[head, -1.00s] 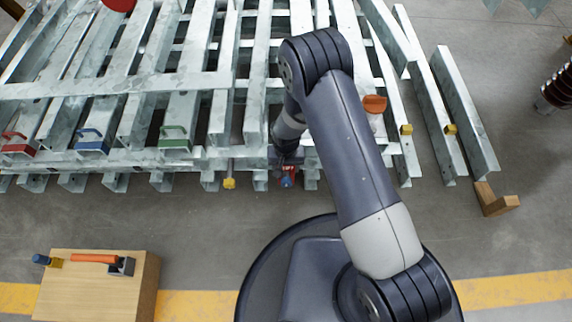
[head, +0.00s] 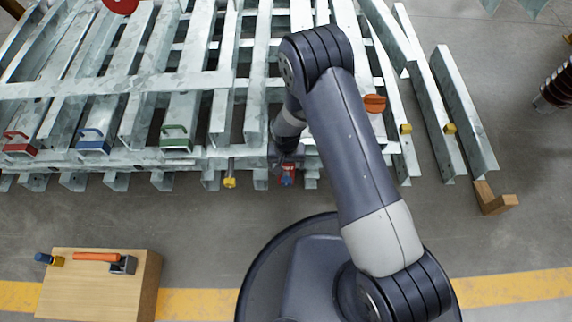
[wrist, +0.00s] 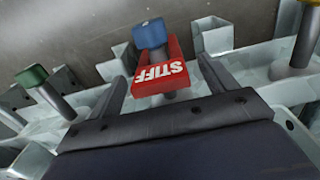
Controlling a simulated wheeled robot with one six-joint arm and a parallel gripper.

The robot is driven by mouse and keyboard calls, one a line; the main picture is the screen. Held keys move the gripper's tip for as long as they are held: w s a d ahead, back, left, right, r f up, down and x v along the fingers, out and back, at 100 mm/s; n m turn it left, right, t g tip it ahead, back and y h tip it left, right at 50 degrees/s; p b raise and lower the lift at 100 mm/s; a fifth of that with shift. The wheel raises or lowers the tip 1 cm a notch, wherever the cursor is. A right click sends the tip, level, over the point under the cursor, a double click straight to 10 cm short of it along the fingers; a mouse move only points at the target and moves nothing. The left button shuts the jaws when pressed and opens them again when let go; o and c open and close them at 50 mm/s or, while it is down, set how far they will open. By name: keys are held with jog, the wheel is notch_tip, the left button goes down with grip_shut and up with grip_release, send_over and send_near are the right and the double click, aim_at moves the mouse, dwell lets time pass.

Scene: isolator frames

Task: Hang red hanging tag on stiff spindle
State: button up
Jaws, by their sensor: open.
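The red hanging tag (wrist: 160,78), with white lettering STIFF, shows between my fingers in the wrist view. Its upper part is around or against a blue-capped spindle (wrist: 149,32), just below the cap; I cannot tell whether it fully encircles the shaft. My gripper (wrist: 162,70) is open, one finger on each side of the tag, with gaps showing. In the head view the red tag (head: 288,174) is small at the rack's front edge, partly hidden by my gripper (head: 287,160).
A yellow-capped spindle (head: 230,182) stands left of the tag in the head view. A green-capped spindle (wrist: 32,76) shows in the wrist view. Galvanised rack beams (head: 110,88) surround the gripper. A wooden box (head: 95,290) with tools stands lower left; open floor lies between.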

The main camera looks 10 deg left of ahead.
notch_tip(320, 180, up, 9)
jog(key=p, duration=0.3)
jog(key=shift+r, duration=0.1)
jog(key=shift+f+b, duration=2.2)
jog(key=shift+f, duration=2.65)
jog(key=shift+f, duration=0.1)
